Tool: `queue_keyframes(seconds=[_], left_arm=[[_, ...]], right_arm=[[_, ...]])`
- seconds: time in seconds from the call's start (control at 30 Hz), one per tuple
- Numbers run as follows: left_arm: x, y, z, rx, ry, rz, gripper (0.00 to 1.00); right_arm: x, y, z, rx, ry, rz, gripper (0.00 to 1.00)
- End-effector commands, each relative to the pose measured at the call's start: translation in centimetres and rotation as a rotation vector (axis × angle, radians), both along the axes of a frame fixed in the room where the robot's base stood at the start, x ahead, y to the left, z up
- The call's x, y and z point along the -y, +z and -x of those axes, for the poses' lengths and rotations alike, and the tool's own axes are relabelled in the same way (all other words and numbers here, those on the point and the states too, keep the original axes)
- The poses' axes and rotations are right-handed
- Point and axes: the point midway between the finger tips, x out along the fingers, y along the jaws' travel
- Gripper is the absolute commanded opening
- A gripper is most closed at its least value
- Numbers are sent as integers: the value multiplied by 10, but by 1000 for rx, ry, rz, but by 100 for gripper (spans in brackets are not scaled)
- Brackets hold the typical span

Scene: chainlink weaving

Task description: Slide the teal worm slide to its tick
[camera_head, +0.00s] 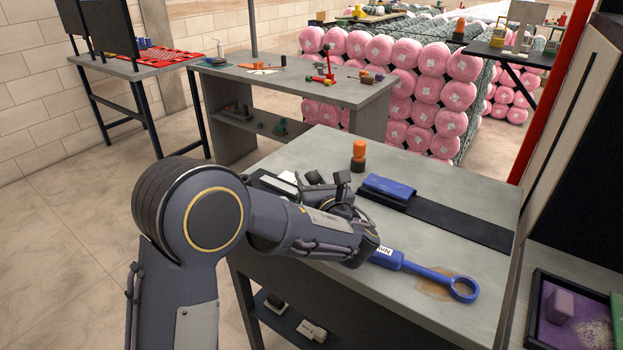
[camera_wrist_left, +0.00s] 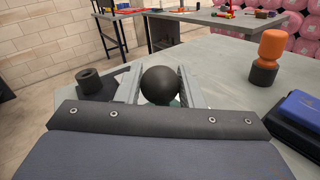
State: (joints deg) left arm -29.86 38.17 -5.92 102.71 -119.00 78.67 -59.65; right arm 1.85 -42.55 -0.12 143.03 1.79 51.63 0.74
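My left gripper (camera_wrist_left: 161,88) has one finger on each side of a black ball knob (camera_wrist_left: 160,83), and both fingers appear to touch it. A small patch of teal (camera_wrist_left: 166,102) shows just under the ball, perhaps part of the worm slide; the rest is hidden by the gripper and wrist. In the head view my left gripper (camera_head: 322,188) is over the near grey bench, and my forearm covers most of what is under it. I cannot make out the slide or its tick there. My right gripper is in neither view.
On the bench (camera_head: 420,185) stand an orange-and-black piece (camera_head: 358,156), a blue case (camera_head: 388,187) on a dark strip (camera_head: 450,219) and a blue ring-ended tool (camera_head: 430,272). A black cylinder (camera_wrist_left: 90,80) stands left of the gripper. The bench's far right is clear.

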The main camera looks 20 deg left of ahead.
Motion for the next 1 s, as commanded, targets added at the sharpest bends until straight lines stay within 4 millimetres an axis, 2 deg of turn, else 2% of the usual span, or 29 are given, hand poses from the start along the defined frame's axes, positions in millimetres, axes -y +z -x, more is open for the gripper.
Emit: queue_keyframes(seconds=[0.03, 0.17, 0.33, 0.6, 0.83, 0.87, 1.0], left_arm=[[0, 0, 0, 0, 0, 0, 15], [0, 0, 0, 0, -1, 0, 0], [-4, 0, -1, 1, 1, 1, 0], [-38, 0, -14, 2, 1, 1, 0], [-38, 1, -14, 1, 0, 0, 0], [-38, 1, -14, 1, 0, 0, 36], [-38, 0, -14, 1, 0, 0, 54]], right_arm=[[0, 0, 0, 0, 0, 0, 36], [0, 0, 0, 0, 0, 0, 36], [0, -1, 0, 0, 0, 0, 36], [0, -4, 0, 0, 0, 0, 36], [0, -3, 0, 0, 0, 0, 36], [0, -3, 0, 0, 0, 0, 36], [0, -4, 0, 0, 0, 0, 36]])
